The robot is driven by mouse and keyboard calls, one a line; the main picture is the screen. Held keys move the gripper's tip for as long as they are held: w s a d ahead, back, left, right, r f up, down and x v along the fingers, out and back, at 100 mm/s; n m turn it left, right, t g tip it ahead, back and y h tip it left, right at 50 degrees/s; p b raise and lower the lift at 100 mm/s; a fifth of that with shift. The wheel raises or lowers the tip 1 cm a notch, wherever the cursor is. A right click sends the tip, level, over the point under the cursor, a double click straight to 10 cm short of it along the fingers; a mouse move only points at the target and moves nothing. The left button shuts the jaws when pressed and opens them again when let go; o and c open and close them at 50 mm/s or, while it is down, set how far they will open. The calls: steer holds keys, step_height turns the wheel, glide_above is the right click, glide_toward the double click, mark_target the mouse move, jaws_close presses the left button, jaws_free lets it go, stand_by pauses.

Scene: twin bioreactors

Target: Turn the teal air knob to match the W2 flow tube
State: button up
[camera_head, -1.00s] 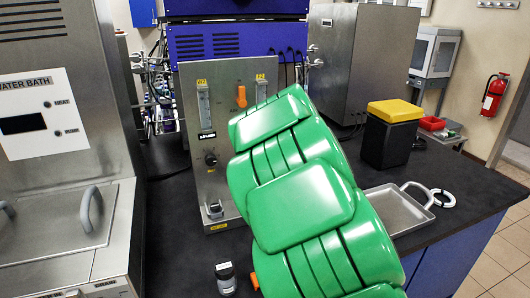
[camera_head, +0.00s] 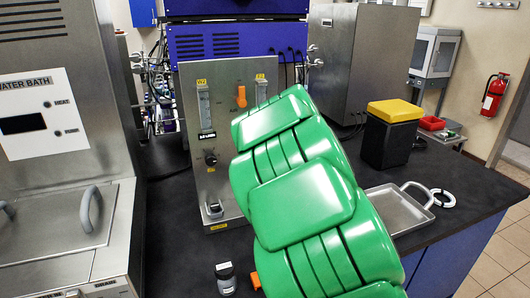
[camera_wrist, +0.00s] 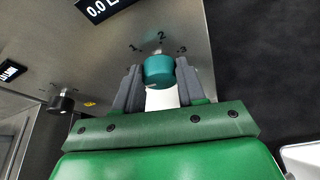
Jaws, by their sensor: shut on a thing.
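The teal air knob (camera_wrist: 158,70) is in the wrist view, on the steel panel, between the two grey fingers of my gripper (camera_wrist: 158,88). The fingers are shut on it, one on each side. Small number marks stand around the knob. In the head view my green arm hides the knob and my gripper. Flow tubes show on the panel (camera_head: 227,132) in the head view: one at the upper left (camera_head: 204,107), and one at the upper right (camera_head: 261,92), partly hidden by my arm. Their labels are too small to read surely.
A black knob (camera_head: 210,159) and an orange knob (camera_head: 241,97) are on the same panel. A small dark-capped bottle (camera_head: 225,278) stands on the bench in front. A metal tray (camera_head: 395,212) and a yellow-lidded black bin (camera_head: 391,136) are to the right.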

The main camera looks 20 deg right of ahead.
steer(key=n+t+h, duration=0.1)
steer(key=n+t, duration=0.2)
steer(key=n, duration=0.8)
steer(key=f+n+t+h, duration=0.1)
steer(key=n+t, duration=0.2)
steer(key=n, duration=0.9)
steer(key=n+t+h, duration=0.1)
steer(key=n+t, duration=0.1)
steer(key=n, duration=1)
steer(key=shift+a+f+t, duration=0.2)
steer(key=shift+f+t, duration=0.1)
steer(key=shift+t, duration=0.1)
steer(key=shift+m, duration=0.3)
steer(key=o, duration=1.1)
steer(key=shift+c, duration=0.2)
